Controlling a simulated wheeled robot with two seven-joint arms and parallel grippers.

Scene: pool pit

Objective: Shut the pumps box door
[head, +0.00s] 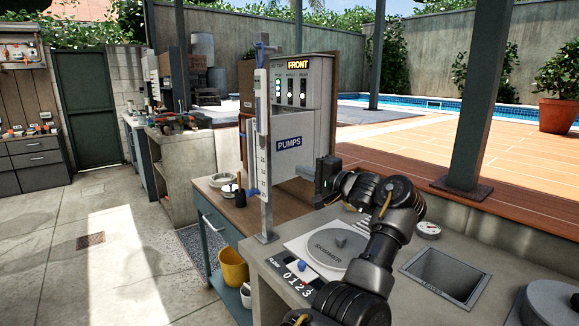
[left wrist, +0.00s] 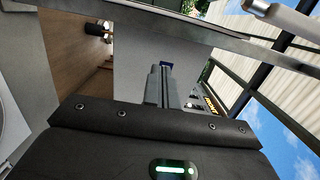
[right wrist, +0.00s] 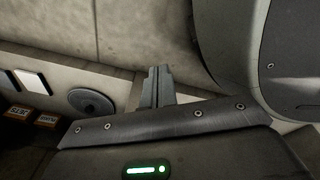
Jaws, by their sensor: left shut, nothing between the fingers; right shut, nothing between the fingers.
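The pumps box (head: 318,88) is a pale grey cabinet with a "FRONT" panel of switches and lights at its top. Below is a grey door (head: 290,162) with a blue "PUMPS" label; I cannot tell how far ajar it stands. My left gripper (head: 311,173) is shut and empty at the door's lower right, partly hidden by its own wrist. In the left wrist view its fingers (left wrist: 159,86) point at the grey face with the blue label; contact is unclear. My right gripper (right wrist: 156,86) is shut and empty, shown only in the right wrist view.
A metal post (head: 265,165) with a gauge stands just left of the door. The wooden bench (head: 225,205) holds a brush and a dish. A concrete counter (head: 400,295) with a "SKIMMER" lid (head: 337,245) and a square recess lies in front. The paved floor at left is open.

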